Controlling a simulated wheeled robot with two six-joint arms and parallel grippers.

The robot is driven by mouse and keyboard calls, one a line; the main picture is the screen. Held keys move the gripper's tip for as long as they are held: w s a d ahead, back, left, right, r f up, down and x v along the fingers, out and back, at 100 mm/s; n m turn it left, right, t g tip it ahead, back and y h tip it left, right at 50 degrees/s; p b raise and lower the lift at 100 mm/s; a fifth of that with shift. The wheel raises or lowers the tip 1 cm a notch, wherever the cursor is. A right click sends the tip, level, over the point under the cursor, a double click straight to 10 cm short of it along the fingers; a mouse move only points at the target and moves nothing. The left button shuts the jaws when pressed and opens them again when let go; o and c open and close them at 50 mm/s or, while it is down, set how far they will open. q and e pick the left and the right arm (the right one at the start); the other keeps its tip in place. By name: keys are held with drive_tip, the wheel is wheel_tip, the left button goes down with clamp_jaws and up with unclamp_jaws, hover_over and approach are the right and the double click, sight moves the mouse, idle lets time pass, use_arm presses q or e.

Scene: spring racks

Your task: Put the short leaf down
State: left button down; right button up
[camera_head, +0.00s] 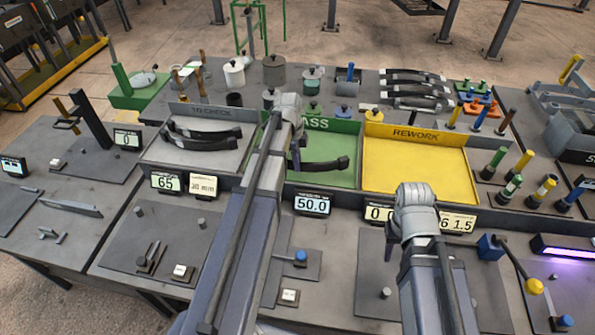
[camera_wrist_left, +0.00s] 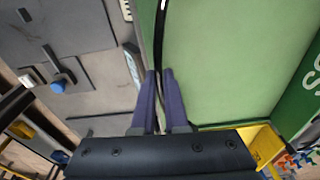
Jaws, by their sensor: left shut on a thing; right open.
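The short leaf is a dark, slightly curved strip (camera_head: 325,165) at the green PASS tray (camera_head: 336,178). It also shows in the left wrist view (camera_wrist_left: 158,40), running up from between the fingers along the tray's edge. My left gripper (camera_head: 296,152) is shut on it near its left part, its fingers partly hidden by my own arm. The left fingers (camera_wrist_left: 160,75) show on both sides of the leaf. I cannot tell whether the leaf touches the tray floor. My right gripper (camera_head: 416,197) is open and empty in front of the yellow tray; its fingers are mostly hidden.
The TO CHECK tray (camera_head: 180,155) at left holds dark leaves (camera_head: 200,138). The yellow REWORK tray (camera_head: 410,180) at right is empty. A display reading 50.0 (camera_head: 312,205) stands in front of the PASS tray. Pots and a rack of leaves (camera_head: 415,88) stand behind.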

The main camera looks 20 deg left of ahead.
use_arm(q)
drive_tip(key=shift+f+b, duration=0.95)
drive_tip(key=shift+f, duration=0.45)
drive_tip(key=shift+f, duration=0.15)
drive_tip(key=c, duration=0.9)
unclamp_jaws()
drive_tip(key=shift+c, duration=0.2)
drive_tip(key=r+p, duration=0.4)
drive_tip(key=a+r+p, duration=0.1)
drive_tip(key=r+p, duration=0.7)
drive_tip(key=shift+s+a+r, duration=0.2)
